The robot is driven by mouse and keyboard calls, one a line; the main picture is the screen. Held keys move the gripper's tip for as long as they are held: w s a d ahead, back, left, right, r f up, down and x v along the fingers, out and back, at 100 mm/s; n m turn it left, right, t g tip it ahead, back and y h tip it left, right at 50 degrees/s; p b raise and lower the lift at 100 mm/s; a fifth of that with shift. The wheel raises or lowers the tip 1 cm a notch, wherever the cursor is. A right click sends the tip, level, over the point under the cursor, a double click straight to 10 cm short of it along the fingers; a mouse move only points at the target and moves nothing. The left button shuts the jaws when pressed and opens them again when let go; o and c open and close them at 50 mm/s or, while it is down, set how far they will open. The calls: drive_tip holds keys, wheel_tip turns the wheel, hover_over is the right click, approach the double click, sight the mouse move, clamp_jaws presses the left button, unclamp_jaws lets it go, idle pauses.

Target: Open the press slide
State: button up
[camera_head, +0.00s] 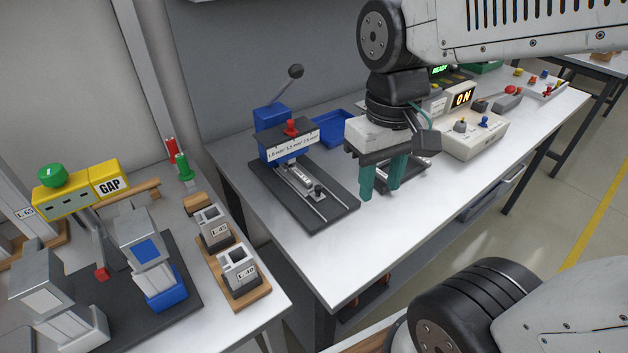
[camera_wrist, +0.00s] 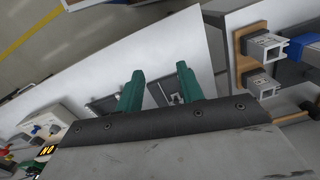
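The press (camera_head: 275,150) is blue with a black head, a red knob, a lever ending in a dark ball and a white size label. Its slide (camera_head: 302,180) lies on a dark base plate with two pale rails, and a dark knob (camera_head: 318,190) stands at its front end. My gripper (camera_head: 380,190) is open and empty, fingers pointing down, above the table to the right of the press plate and apart from it. In the wrist view, the green fingers (camera_wrist: 160,85) are spread, and part of the press plate (camera_wrist: 160,98) shows between and beyond them.
A second dark plate (camera_head: 408,176) lies behind my fingers, partly hidden. A blue tray (camera_head: 335,128) sits behind the press. A control box (camera_head: 475,135) reading ON stands to the right. Labelled blocks (camera_head: 240,272) stand on the left table. The white table front (camera_head: 370,255) is clear.

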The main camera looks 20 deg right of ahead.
drive_tip(key=w+f+n+g, duration=0.1)
drive_tip(key=w+f+n, duration=0.1)
drive_tip(key=w+f, duration=0.35)
drive_tip(key=w+f+n, duration=0.1)
drive_tip(key=w+f, duration=0.1)
drive_tip(key=w, duration=0.6)
drive_tip(key=n+t, duration=0.1)
hover_over(318, 187)
drive_tip(key=shift+s+f, duration=0.3)
drive_tip(key=shift+f, duration=0.2)
drive_tip(key=shift+w+r+n, duration=0.15)
drive_tip(key=shift+w+n, duration=0.2)
drive_tip(key=shift+n, duration=0.15)
wheel_tip(318, 187, down, 8)
drive_tip(key=shift+r, duration=0.15)
drive_tip(key=shift+c, duration=0.4)
drive_tip(key=shift+s, duration=0.1)
clamp_jaws()
